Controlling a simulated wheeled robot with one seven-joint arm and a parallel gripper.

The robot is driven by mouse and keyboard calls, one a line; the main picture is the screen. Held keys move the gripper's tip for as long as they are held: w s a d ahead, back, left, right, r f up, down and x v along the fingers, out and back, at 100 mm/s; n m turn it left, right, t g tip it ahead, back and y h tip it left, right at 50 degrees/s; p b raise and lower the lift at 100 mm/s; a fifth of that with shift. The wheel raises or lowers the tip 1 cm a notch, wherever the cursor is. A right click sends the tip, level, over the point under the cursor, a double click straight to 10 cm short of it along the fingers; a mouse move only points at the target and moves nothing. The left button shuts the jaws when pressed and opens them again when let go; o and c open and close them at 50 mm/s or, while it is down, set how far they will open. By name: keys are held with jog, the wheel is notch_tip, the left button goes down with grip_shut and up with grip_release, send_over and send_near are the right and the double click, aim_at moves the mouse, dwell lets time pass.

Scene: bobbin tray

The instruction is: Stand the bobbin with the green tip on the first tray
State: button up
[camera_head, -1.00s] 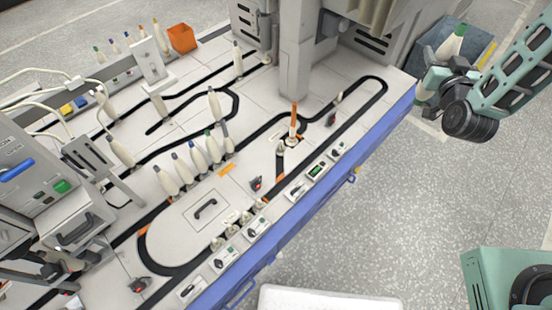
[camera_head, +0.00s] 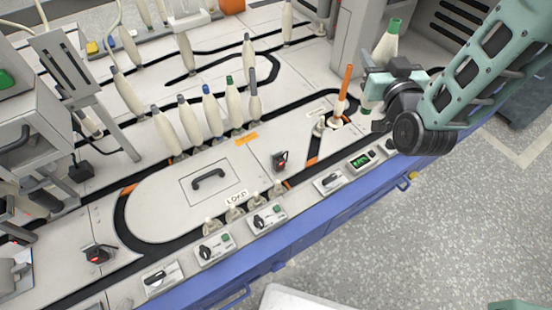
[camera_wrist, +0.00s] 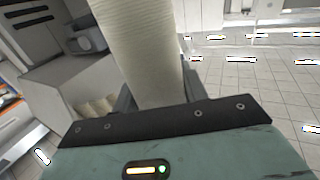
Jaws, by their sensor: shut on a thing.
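My gripper (camera_head: 382,76) is shut on a cream bobbin with a green tip (camera_head: 388,42) and holds it upright, over the bench's right part near the grey machine. In the wrist view the bobbin's cream body (camera_wrist: 140,50) rises between the fingers; its tip is out of frame. Another green-tipped bobbin (camera_head: 232,102) stands in the row on the bench. Several small empty peg trays (camera_head: 234,214) line the front track by the "LOAD" label. Another small peg tray (camera_head: 320,128) stands further right on the track. I cannot tell which is the first tray.
A bobbin with a tall orange top (camera_head: 344,92) stands just left of my gripper. Several bobbins (camera_head: 188,122) stand in a row mid-bench. Control boxes (camera_head: 267,217) line the blue front edge.

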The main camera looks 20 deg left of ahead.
jog(key=s+a+f+n+g+y+b, duration=0.1)
jog(key=s+a+f+b, duration=0.3)
jog(key=a+f+b, duration=0.2)
jog(key=s+a+f+n+g+y+b, duration=0.1)
jog(key=s+a+f+b, duration=0.4)
jog(key=f+b, duration=0.5)
jog(key=s+a+f+n+g+y+b, duration=0.1)
jog(key=s+a+f+y+b, duration=0.1)
jog(key=s+a+f+b, duration=0.3)
jog(key=shift+a+f+y+b, duration=0.3)
jog(key=shift+a+f+b, duration=0.75)
jog(key=shift+f+b, duration=0.6)
jog(key=shift+s+d+f+b, duration=0.1)
jog(key=shift+s+f+b, duration=0.1)
jog(key=shift+f+b, duration=0.35)
jog(key=o, duration=0.7)
jog(key=shift+r, duration=0.1)
jog(key=shift+o, duration=0.2)
jog(key=v, duration=1.1)
